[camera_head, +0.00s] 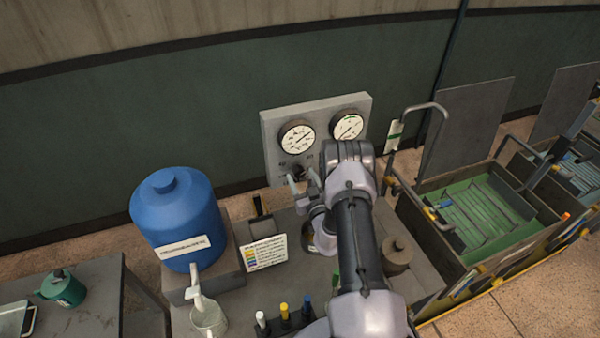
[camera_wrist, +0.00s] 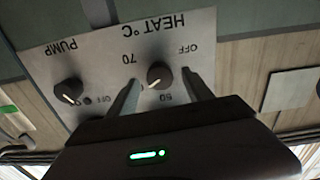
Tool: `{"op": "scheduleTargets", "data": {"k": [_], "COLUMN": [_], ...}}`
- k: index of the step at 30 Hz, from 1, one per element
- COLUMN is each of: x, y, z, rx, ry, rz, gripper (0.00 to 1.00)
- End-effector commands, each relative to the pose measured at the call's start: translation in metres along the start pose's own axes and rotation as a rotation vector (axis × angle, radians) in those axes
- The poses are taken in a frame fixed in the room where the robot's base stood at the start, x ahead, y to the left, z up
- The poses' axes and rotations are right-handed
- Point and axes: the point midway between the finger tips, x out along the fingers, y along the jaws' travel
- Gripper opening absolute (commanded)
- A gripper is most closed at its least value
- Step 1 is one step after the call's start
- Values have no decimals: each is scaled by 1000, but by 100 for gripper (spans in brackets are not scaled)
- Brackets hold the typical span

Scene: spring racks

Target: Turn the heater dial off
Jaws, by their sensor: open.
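The heater dial (camera_wrist: 159,74) is a dark round knob under the label HEAT °C in the wrist view, where the panel appears upside down. Marks for OFF, 70 and another number stand around it. Its pale pointer faces the lower left in that view, away from OFF. My gripper (camera_wrist: 163,82) is open, with one finger on each side of the dial; I cannot tell whether they touch it. In the head view my gripper (camera_head: 303,181) is at the foot of the grey gauge panel (camera_head: 318,118), and the dial there is small and partly hidden.
A PUMP knob (camera_wrist: 68,91) sits beside the dial on the same panel. Two gauges, left (camera_head: 297,137) and right (camera_head: 348,126), are above. A blue water container (camera_head: 178,215) stands left, a lidded pot (camera_head: 397,254) and green-lined tray (camera_head: 485,215) right.

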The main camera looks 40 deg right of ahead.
Motion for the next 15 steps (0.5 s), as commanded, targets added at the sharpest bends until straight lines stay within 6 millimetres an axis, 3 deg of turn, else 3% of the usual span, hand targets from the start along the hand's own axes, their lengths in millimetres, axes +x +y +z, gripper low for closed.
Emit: {"op": "scheduleTargets", "data": {"k": [4, 12, 13, 15], "x": [14, 17, 17, 16], "y": [-1, -1, -1, -1], "z": [0, 0, 0, 0], "rx": [0, 0, 0, 0], "ry": [0, -2, -2, -1], "rz": [-1, -1, -1, -1], "gripper": [59, 59, 57, 44]}}
